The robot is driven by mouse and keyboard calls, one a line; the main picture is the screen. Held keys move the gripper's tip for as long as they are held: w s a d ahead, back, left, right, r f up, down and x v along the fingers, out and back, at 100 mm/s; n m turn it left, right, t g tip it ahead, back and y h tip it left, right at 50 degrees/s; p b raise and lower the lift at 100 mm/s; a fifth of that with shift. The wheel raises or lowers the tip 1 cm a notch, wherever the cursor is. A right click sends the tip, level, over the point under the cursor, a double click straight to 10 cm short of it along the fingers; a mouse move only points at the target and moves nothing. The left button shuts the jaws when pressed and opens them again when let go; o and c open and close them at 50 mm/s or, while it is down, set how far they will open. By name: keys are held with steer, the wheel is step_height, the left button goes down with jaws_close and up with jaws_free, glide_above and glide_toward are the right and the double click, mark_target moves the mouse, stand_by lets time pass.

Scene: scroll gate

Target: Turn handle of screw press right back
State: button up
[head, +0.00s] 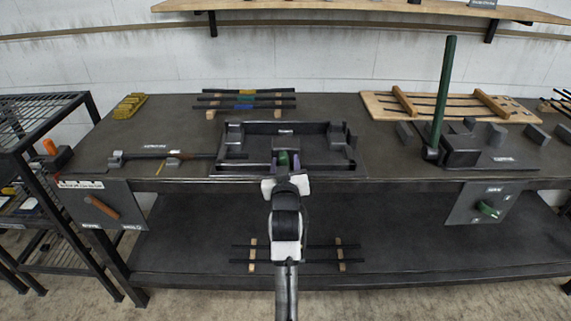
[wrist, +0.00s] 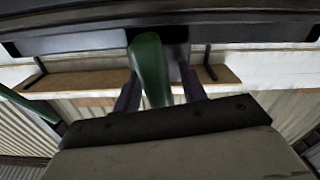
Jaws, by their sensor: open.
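A low black frame (head: 340,160) with raised end blocks, which looks like the screw press, stands at the middle of the bench. A green handle (head: 283,157) shows at its front, partly hidden by my gripper (head: 285,168). In the wrist view the green handle (wrist: 149,66) runs between the two dark fingers of my gripper (wrist: 160,92). The fingers are open, one on each side of the handle. A gap shows between the handle and the right finger; I cannot tell whether the left finger touches it.
A tall green lever (head: 443,95) rises from a black base at the right. A panel with a green knob (head: 488,209) hangs on the bench front below it. A panel with an orange-brown handle (head: 103,207) hangs at the left. A wire rack (head: 45,110) stands beyond the bench's left end.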

jaws_close()
steer(key=shift+n, duration=0.3)
